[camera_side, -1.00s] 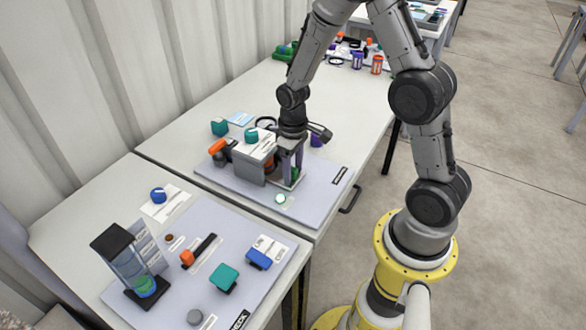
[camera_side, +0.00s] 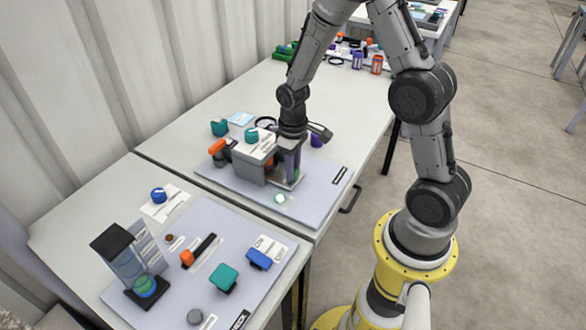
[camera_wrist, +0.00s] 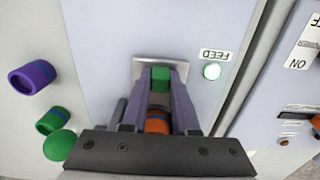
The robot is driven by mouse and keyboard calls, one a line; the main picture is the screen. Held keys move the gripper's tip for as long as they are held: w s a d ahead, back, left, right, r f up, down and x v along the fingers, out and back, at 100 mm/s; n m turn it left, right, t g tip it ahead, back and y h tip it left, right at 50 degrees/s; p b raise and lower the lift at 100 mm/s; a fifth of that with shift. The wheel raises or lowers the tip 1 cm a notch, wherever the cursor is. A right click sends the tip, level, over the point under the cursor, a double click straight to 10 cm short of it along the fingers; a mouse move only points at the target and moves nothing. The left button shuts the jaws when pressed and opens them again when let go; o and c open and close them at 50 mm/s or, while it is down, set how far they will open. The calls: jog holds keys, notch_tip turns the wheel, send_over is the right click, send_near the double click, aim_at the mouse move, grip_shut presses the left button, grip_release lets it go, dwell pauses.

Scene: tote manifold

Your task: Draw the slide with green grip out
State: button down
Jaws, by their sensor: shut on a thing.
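The green grip (camera_wrist: 160,76) shows in the wrist view between the tips of my gripper (camera_wrist: 161,72), which is shut on it. It stands on a pale plate by the grey housing (camera_side: 250,167). In the side view my gripper (camera_side: 291,174) points down beside that housing, and its fingers hide most of the grip. An orange part (camera_wrist: 157,122) lies behind the grip, between the fingers in the wrist view. How far the slide sits in the housing cannot be told.
A lit round FEED indicator (camera_wrist: 211,71) is beside the grip. A purple cylinder (camera_wrist: 33,77) and a green one (camera_wrist: 55,120) stand to the left in the wrist view. The mat in front of the housing (camera_side: 313,204) is mostly clear.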

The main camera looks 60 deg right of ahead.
dwell(0.8)
jog(key=s, duration=1.1)
jog(key=shift+s, duration=0.2)
jog(key=c, duration=0.7)
grip_release()
jog(key=shift+r, duration=0.15)
jog(key=shift+r, duration=0.3)
notch_tip(320, 180, up, 13)
